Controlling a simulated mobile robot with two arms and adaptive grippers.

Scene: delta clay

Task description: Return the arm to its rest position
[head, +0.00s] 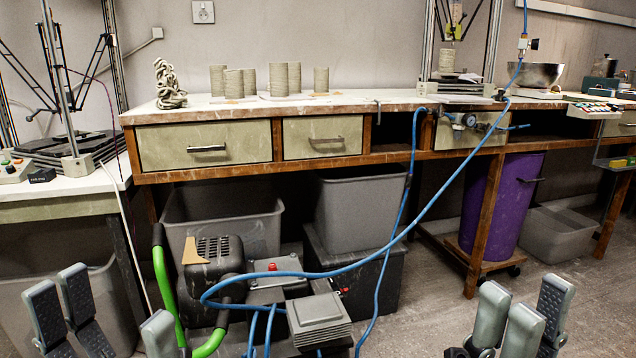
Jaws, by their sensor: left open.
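My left gripper (113,300) is at the lower left of the head view. Its grey padded fingers point up and stand well apart, with nothing between them. My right gripper (512,303) is at the lower right. Its fingers also point up but stand close together, and how far its jaws are parted is unclear. I see nothing held in it. Both grippers appear in front of the workbench (345,108). The lower parts of both grippers and most of both arms are cut off by the picture's bottom edge.
A compressor (212,262) with a green handle stands on the floor between my grippers, its blue hose (440,186) running up to the bench. Grey bins (358,212) and a purple barrel (503,200) are under the bench. Clay cylinders (279,79) stand on top. Floor at right is clear.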

